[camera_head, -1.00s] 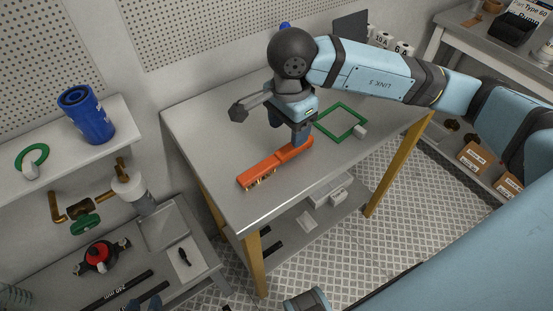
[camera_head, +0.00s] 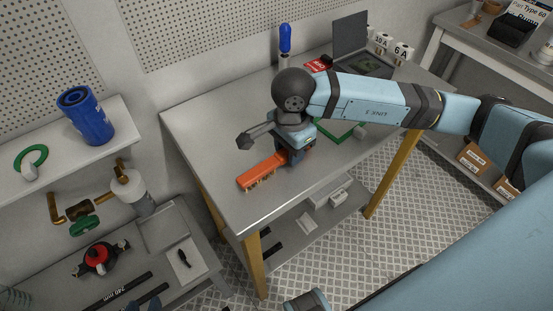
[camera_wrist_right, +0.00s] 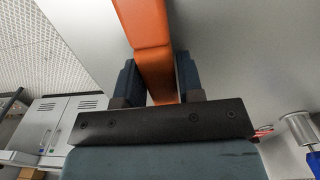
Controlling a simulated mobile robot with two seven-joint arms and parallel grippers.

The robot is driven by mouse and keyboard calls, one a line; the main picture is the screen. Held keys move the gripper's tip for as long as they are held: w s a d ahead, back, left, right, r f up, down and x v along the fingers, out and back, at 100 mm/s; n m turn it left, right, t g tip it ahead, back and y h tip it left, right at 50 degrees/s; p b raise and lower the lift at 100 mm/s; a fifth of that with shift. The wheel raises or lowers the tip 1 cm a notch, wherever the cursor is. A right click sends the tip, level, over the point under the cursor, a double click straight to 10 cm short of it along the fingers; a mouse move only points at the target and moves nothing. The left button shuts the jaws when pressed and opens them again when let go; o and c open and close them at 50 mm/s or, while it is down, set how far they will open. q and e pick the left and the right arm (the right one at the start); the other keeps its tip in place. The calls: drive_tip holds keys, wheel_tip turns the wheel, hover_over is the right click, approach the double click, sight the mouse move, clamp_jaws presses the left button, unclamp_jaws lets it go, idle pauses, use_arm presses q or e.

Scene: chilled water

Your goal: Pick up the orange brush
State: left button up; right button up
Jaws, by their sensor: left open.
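The orange brush (camera_head: 262,172) lies on the grey workbench (camera_head: 225,205), bristles down, near its front left. My right gripper (camera_head: 293,158) is over the brush's right end, pointing down. In the right wrist view the orange handle (camera_wrist_right: 150,45) runs between the two dark blue fingers of my right gripper (camera_wrist_right: 158,80). The fingers are close along both sides; whether they press on it is hard to tell. The gripper hides the handle's far end in the head view. Dark tips of my left gripper (camera_head: 145,304) show at the bottom edge, open and away from the brush.
A green square frame (camera_head: 340,130) lies behind my right gripper, partly hidden by my arm. The bench front left is clear.

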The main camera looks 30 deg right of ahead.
clamp_jaws()
drive_tip(key=shift+r, duration=0.1)
wheel_tip(320, 180, up, 20)
drive_tip(key=p, duration=0.1)
idle(0.4)
